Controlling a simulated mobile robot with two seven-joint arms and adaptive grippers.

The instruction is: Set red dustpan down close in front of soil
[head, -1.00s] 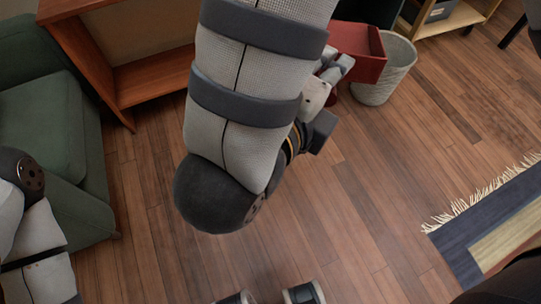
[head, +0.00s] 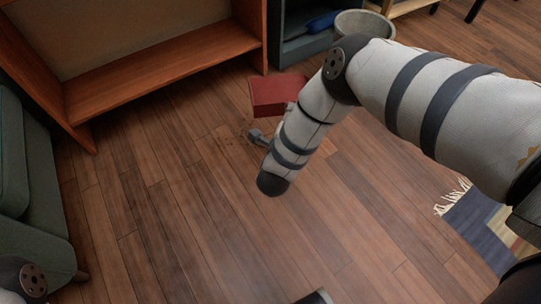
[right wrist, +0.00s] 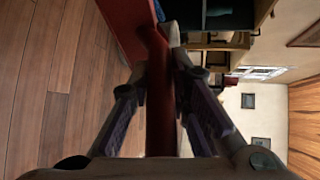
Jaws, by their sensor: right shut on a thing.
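The red dustpan (head: 277,94) is in front of my right arm in the head view, above the floor or near it; I cannot tell the exact gap. In the right wrist view my right gripper (right wrist: 158,60) is shut on the dustpan's red handle (right wrist: 159,105), and part of the pan (right wrist: 127,25) shows beyond the fingers. In the head view the right arm mostly hides the gripper. Faint dark specks of soil (head: 232,137) lie on the wooden floor, just left of and nearer than the pan.
A wooden shelf (head: 165,72) stands behind at the left, and a dark cabinet (head: 300,45) and a grey bin (head: 362,22) stand behind the dustpan. A green armchair (head: 30,205) is at the left, a fringed rug (head: 480,230) at the right. The floor between is clear.

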